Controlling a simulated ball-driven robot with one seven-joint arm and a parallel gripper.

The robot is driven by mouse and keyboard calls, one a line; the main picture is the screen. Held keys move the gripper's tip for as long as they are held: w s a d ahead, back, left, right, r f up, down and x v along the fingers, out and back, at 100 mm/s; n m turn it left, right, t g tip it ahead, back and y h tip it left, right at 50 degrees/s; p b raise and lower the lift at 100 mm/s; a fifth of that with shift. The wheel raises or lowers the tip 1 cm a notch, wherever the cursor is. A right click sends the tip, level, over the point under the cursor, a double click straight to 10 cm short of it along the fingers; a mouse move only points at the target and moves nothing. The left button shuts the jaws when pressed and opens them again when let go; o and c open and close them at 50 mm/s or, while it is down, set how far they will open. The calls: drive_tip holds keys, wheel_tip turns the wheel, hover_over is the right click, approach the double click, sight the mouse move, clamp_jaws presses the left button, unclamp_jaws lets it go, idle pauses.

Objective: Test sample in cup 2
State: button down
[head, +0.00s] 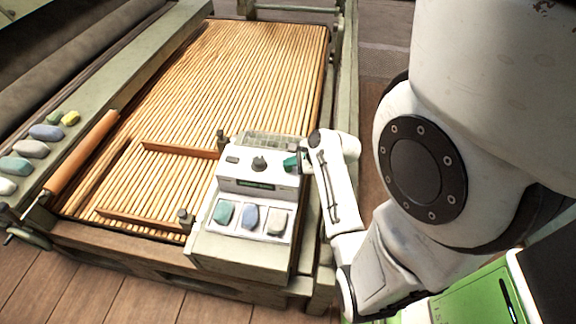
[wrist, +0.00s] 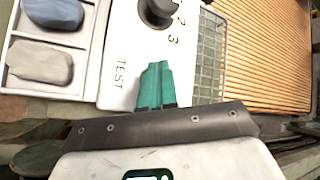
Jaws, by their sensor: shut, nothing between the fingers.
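A pale tester box stands on the near right corner of the slatted frame. Its tray (head: 236,232) holds three samples in a row: a teal one (head: 224,213), a blue one in the middle (head: 250,217) and a pale grey one (head: 277,221). Behind them are a small display (head: 256,184) and a dark dial (head: 259,163). In the wrist view the dial (wrist: 157,10) has 2 and 3 beside it, and TEST is printed lower down. My gripper (head: 292,162) is shut and empty, its teal fingertips (wrist: 155,85) over the panel beside TEST. They hide what is under them; contact cannot be told.
A wire grille (wrist: 210,55) lies along the box's back edge. The slatted bed (head: 240,70) stretches away behind. Several coloured stones (head: 46,132) lie on the left rail, beside an orange roller (head: 82,155). Wooden bars (head: 180,150) lie left of the box.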

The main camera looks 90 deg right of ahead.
sight(291, 169)
drive_tip(key=shift+r+p, duration=0.9)
drive_tip(key=shift+p, duration=0.25)
wheel_tip(291, 169, up, 5)
drive_tip(key=p, duration=0.5)
idle(0.5)
